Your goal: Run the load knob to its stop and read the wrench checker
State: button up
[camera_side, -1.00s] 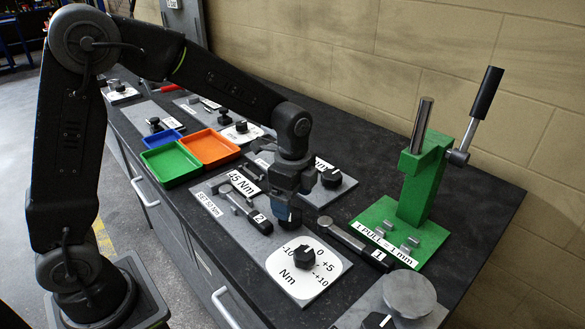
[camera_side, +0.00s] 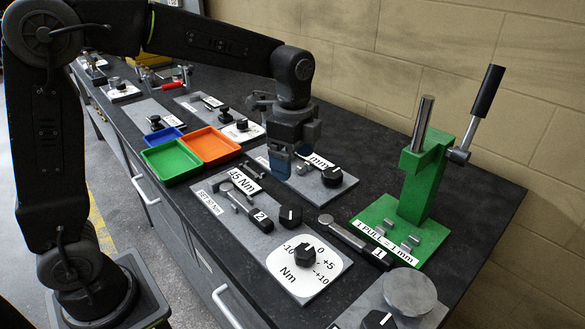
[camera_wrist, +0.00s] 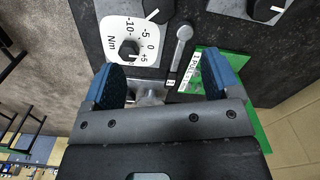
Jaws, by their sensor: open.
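The load knob, which I take to be the black knob (camera_side: 291,215) on the grey plate beside wrench 2, stands uncovered; in the wrist view it is at the top (camera_wrist: 158,10) with a white pointer line. The checker, a white dial (camera_side: 287,270) marked Nm from -10 to +10, lies in front of it and also shows in the wrist view (camera_wrist: 110,52). A black pointer sits at its centre; its exact reading is too small to tell. My gripper (camera_side: 293,160) is open and empty, above and behind the load knob; its blue fingers show in the wrist view (camera_wrist: 165,85).
Wrench 1 (camera_side: 350,240) lies right of the knob, before the green press (camera_side: 420,190). Wrench 2 (camera_side: 245,212) lies on its left. Another knob (camera_side: 331,177) stands behind, close to my gripper. Green (camera_side: 172,181) and orange (camera_side: 230,158) trays are left. A metal disc (camera_side: 410,290) stands at front right.

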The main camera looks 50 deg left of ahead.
aim_at(290, 211)
jog(key=f+n, duration=0.4)
jog(key=n, duration=0.2)
jog(key=f+n, duration=0.9)
jog(key=n, duration=0.2)
jog(key=shift+s+a+f+n, duration=0.15)
jog(key=shift+a+f+n, duration=0.15)
jog(key=shift+c, duration=0.2)
